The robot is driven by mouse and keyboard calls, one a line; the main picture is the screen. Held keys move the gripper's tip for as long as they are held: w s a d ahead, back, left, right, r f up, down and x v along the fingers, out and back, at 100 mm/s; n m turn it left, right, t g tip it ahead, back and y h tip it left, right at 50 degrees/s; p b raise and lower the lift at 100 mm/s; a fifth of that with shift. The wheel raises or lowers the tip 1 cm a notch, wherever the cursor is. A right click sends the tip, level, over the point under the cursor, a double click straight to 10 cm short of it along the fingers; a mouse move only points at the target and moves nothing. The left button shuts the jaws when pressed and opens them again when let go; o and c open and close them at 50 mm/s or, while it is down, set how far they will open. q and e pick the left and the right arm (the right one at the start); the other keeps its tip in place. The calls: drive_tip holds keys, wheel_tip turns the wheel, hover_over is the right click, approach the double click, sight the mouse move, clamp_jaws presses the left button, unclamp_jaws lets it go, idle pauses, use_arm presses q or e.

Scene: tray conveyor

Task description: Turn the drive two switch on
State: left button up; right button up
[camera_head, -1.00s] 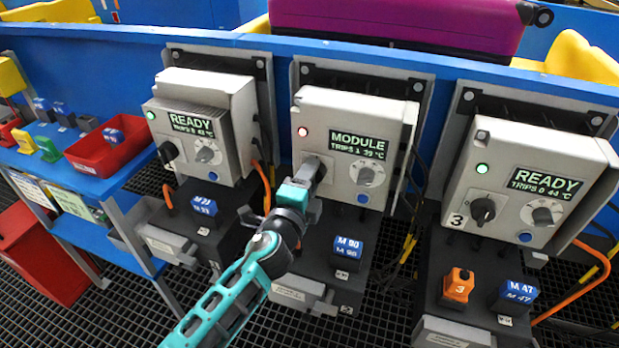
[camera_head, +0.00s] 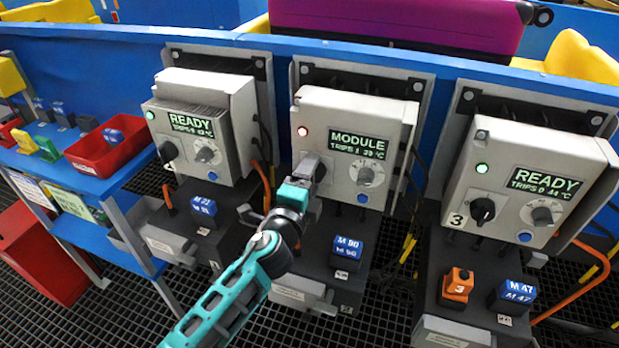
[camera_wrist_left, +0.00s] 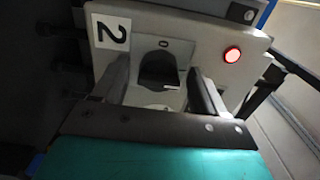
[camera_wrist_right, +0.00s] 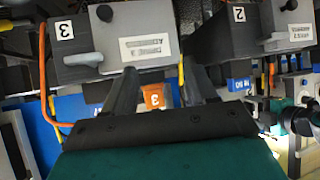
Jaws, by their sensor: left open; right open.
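The drive two box (camera_head: 395,122) is the middle one, with a lit red lamp and a display reading MODULE, TRIPS 1. Its black rotary switch (camera_wrist_left: 158,70) shows in the left wrist view, below a 0 mark. My left gripper (camera_head: 311,168) is at the box's front, and its open fingers stand on either side of the switch in the left wrist view (camera_wrist_left: 160,80). I cannot tell whether they touch it. The gripper hides the switch in the head view. My right gripper (camera_wrist_right: 160,80) is open and empty, seen only in the right wrist view.
Drive boxes reading READY with green lamps stand at left (camera_head: 205,122) and right (camera_head: 530,180). An orange block marked 3 (camera_head: 457,286) and a blue M 90 block (camera_head: 347,248) sit below the boxes. A red bin (camera_head: 93,157) is on the left shelf.

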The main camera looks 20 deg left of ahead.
use_arm(q)
drive_tip(key=shift+s, duration=0.1)
drive_tip(key=s+b, duration=0.1)
drive_tip(key=s, duration=1.1)
drive_tip(key=shift+s+a, duration=0.25)
drive_tip(key=shift+s, duration=0.1)
use_arm(e)
drive_tip(key=shift+w+a+f, duration=0.15)
drive_tip(key=shift+a, duration=0.25)
drive_tip(key=shift+w, duration=0.1)
use_arm(q)
drive_tip(key=shift+f, duration=0.1)
use_arm(e)
drive_tip(key=shift+d, duration=0.1)
